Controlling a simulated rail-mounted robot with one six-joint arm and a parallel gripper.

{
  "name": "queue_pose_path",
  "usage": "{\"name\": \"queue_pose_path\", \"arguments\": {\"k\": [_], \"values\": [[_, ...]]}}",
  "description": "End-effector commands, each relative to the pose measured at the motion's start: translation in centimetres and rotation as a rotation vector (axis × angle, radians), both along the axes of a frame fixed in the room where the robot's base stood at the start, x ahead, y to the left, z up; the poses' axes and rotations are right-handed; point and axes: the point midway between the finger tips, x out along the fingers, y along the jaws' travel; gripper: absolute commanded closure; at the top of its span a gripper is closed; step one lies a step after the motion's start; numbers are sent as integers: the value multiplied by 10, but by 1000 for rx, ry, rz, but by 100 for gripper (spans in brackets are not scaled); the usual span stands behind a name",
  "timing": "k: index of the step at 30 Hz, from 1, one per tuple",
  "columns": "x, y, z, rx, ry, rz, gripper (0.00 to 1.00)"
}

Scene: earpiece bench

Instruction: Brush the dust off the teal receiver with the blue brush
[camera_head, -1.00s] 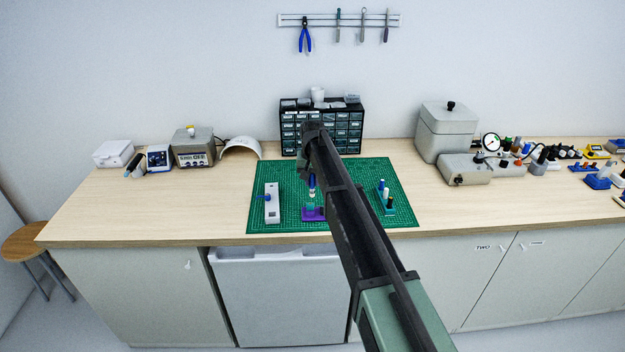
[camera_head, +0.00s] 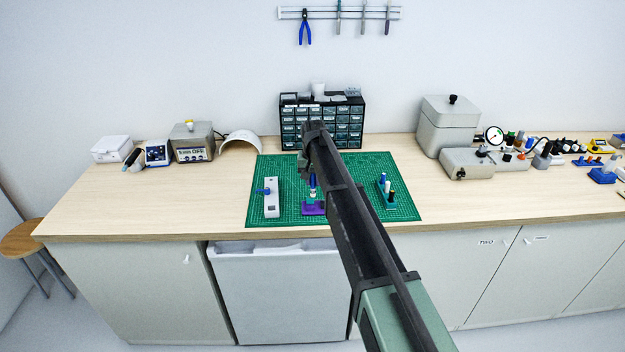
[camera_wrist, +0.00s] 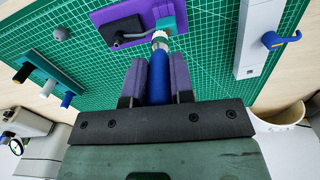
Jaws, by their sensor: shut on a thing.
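My gripper (camera_wrist: 158,85) is shut on the blue brush (camera_wrist: 159,88), its purple fingers on either side of the handle. The brush's pale tip reaches the teal receiver (camera_wrist: 177,22) in the wrist view; it looks close to or touching the receiver, I cannot tell which. The receiver sits on a purple pad (camera_wrist: 180,7), beside a black piece (camera_wrist: 122,30) joined by a thin pale cable. Dust is not discernible. In the head view the brush (camera_head: 312,181) points down over the purple pad (camera_head: 313,210), and my arm partly covers the area.
The green mat (camera_head: 270,220) lies under the pad. A white block with a blue lever (camera_head: 272,205) stands to the left. A teal rack with several capped tools (camera_head: 388,195) stands to the right. A drawer cabinet (camera_head: 290,130) is behind. A small grey knob (camera_wrist: 61,34) lies near the pad.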

Motion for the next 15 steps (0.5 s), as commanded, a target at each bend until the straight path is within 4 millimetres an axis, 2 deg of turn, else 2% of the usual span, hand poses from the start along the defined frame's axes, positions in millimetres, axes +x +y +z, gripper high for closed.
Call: {"name": "queue_pose_path", "arguments": {"k": [3,15], "values": [[0,4,0,0,0,2,100],[0,0,0,0,0,-2,100]]}}
